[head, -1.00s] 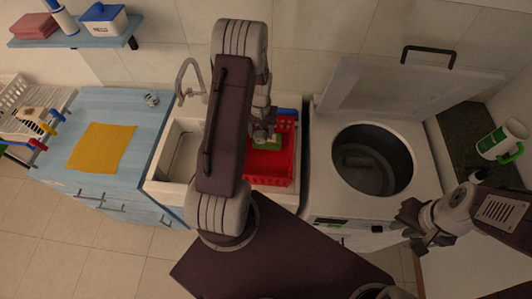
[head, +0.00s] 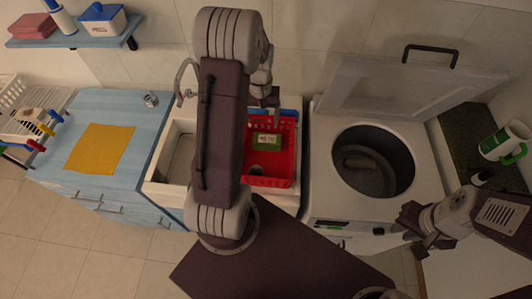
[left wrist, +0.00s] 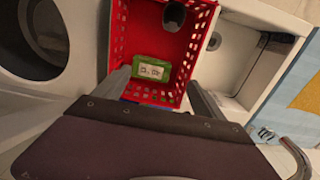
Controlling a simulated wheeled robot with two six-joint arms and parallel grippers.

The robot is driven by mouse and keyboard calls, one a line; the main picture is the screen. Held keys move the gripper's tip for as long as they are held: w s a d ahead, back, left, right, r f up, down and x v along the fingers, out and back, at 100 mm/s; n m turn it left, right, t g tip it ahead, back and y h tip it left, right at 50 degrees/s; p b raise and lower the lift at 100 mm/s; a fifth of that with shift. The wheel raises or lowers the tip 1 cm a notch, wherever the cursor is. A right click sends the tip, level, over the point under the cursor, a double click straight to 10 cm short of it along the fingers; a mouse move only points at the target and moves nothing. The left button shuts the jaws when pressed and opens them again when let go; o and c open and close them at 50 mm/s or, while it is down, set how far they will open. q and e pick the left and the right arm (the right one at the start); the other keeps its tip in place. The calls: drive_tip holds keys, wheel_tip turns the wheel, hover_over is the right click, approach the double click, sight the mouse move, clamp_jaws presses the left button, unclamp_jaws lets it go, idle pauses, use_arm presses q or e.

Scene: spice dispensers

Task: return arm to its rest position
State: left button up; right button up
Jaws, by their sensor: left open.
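My left gripper (head: 264,97) is open and empty above the far end of the red basket (head: 255,181). In the left wrist view its two fingers (left wrist: 160,98) are apart, with the basket (left wrist: 204,42) below and beyond them. A green box with a pale label (head: 267,141) lies in the basket, clear of the fingers; it also shows in the left wrist view (left wrist: 152,69). My right gripper (head: 425,228) hangs at the right, in front of the white washer; its finger opening is unclear.
The white washer (head: 326,190) has its lid (head: 400,95) raised and its drum open. A dark cup-like thing (left wrist: 174,14) is in the basket. The sink faucet (head: 183,80) stands left of my left arm. A yellow cloth (head: 100,147) lies on the blue counter (head: 148,125).

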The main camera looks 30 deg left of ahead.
use_arm(q)
drive_tip(key=shift+r, duration=0.3)
idle(0.4)
drive_tip(key=s+d+f+m+t+b, duration=0.15)
drive_tip(key=d+f+m+b, duration=0.3)
drive_tip(key=d+b, duration=0.6)
drive_tip(key=s+d+f+m, duration=0.1)
drive_tip(key=s+d+f, duration=0.3)
drive_tip(key=s, duration=0.5)
drive_tip(key=shift+s+d+f+b, duration=0.25)
drive_tip(key=shift+s+d+b, duration=0.1)
drive_tip(key=shift+d+b, duration=0.15)
